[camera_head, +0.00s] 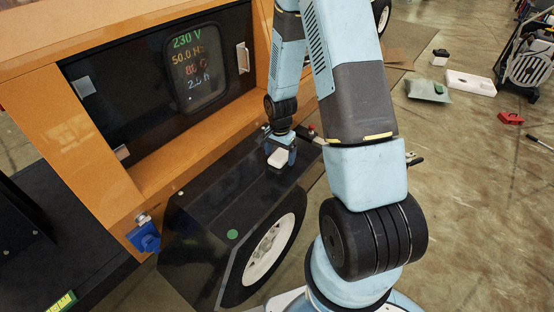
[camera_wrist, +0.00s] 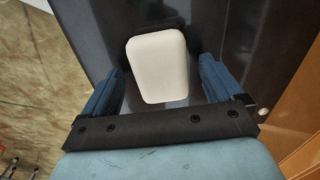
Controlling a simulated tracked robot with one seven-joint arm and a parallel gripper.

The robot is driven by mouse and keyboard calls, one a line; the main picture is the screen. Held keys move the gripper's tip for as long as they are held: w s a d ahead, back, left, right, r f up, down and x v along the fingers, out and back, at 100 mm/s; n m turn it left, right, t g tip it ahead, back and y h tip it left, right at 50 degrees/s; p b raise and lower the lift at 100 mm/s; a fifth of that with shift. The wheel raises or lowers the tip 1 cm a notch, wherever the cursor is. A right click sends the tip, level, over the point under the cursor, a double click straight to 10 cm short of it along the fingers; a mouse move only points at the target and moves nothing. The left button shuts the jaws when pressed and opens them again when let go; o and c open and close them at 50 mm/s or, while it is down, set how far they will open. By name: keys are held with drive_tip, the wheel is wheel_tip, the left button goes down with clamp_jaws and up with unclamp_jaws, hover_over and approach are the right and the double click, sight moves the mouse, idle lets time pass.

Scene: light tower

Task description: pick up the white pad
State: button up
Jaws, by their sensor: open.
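The white pad (camera_wrist: 157,68) is a small rounded block lying on a dark, glossy surface (camera_wrist: 222,20). In the head view the pad (camera_head: 278,158) sits on the black fender top, below the orange housing. My gripper (camera_wrist: 158,85) is open, with one blue finger on each side of the pad and a visible gap on both sides. In the head view my gripper (camera_head: 281,150) is right over the pad, pointing down, and partly hides it. I cannot tell how far the fingertips are above the surface.
The orange housing (camera_head: 85,140) with a lit display (camera_head: 195,65) stands beside my gripper. A red knob (camera_head: 311,128) is close on the right. A blue plug (camera_head: 145,237) hangs at the lower left. A white tray (camera_head: 470,83) and a red item (camera_head: 510,118) lie on the floor.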

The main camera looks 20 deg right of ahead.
drive_tip(key=shift+f, duration=0.35)
drive_tip(key=c, duration=1)
drive_tip(key=shift+r, duration=0.15)
drive_tip(key=shift+c, duration=0.2)
drive_tip(key=shift+r, duration=0.25)
wheel_tip(320, 180, up, 2)
drive_tip(key=shift+r, duration=0.15)
drive_tip(key=s+a+r, duration=0.9)
drive_tip(key=s+r, duration=0.1)
drive_tip(key=shift+s, duration=0.4)
